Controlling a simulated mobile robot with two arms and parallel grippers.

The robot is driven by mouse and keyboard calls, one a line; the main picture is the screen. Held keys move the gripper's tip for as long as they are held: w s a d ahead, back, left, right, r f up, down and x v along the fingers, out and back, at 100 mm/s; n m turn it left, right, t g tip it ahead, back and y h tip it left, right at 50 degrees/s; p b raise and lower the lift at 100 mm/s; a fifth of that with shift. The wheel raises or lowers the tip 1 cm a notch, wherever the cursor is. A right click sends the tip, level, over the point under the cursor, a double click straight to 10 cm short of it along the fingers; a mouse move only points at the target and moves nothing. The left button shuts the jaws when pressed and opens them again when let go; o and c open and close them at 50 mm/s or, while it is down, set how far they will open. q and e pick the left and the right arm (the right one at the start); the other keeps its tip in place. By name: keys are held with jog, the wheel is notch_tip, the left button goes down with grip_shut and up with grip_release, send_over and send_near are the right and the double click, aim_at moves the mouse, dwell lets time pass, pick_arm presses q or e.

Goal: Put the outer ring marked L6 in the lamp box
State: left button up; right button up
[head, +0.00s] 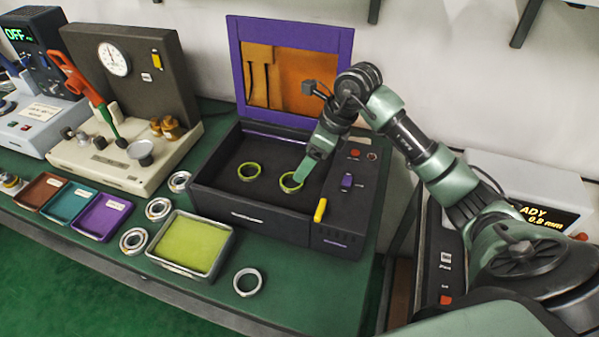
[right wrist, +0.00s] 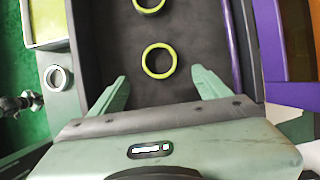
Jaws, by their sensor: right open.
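The lamp box (head: 250,218) is a dark open box with its purple-framed lid (head: 291,117) raised. Two yellow-green rings lie flat on its floor: a left ring (head: 247,179) and a right ring (head: 283,183). No L6 mark can be read on any ring. My right gripper (head: 304,171) reaches down into the box beside the right ring. In the right wrist view the gripper (right wrist: 160,78) is open, with the nearer ring (right wrist: 155,76) just ahead between its fingertips; the other ring (right wrist: 149,10) is farther off. My left gripper is not in view.
Several silver rings lie on the green bench, one (head: 238,282) in front of the box and others left of it. A tray with a yellow-green pad (head: 165,262) stands near them. Three coloured trays (head: 104,236) and a gauge stand (head: 150,60) are farther left.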

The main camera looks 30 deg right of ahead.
jog(key=shift+v, duration=2.15)
